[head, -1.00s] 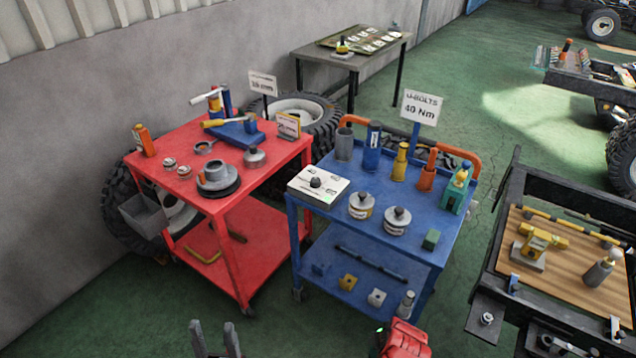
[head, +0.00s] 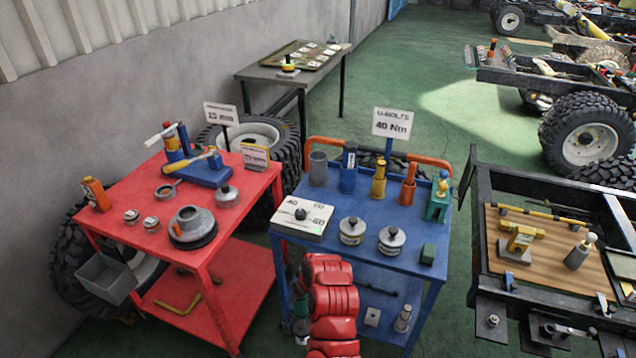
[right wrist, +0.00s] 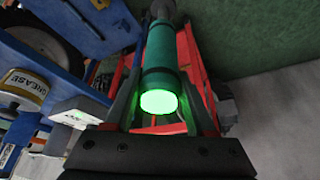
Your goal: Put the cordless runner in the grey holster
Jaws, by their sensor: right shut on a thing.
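The cordless runner (right wrist: 165,62) is a dark green cylinder with a bright green glowing end. In the right wrist view my right gripper (right wrist: 167,80) is shut on it, with a finger on each side. In the head view my red right arm reaches up in front of the blue cart and mostly hides the gripper and runner. The grey holster (head: 318,169) appears to be the upright grey tube at the back left of the blue cart's top, apart from the runner. My left gripper is out of view.
The blue cart (head: 358,262) also carries blue (head: 348,172), yellow (head: 378,180) and orange (head: 408,186) upright holders, a white box (head: 302,222) and two tins. An orange handle rail runs behind them. A red cart (head: 240,185) with tools stands to the left.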

